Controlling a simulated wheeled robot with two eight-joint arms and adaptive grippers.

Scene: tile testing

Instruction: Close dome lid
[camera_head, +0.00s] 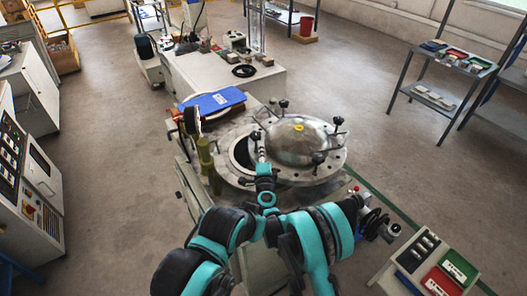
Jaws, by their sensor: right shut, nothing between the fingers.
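The dome lid (292,143) is a metal dome with several dark knobs around its rim. It sits over the right part of a round metal flange (318,172) on a machine. A dark crescent of the opening (243,154) shows to the left of the lid. My right gripper (259,146) is shut and empty at the lid's left edge, between the dome and the open gap. I cannot tell whether it touches the lid. My left gripper is not in view.
A blue folder-like object (213,102) lies behind the flange. A control cabinet (30,180) is at the far left, and a bin table (430,262) is at the lower right. The floor between is clear.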

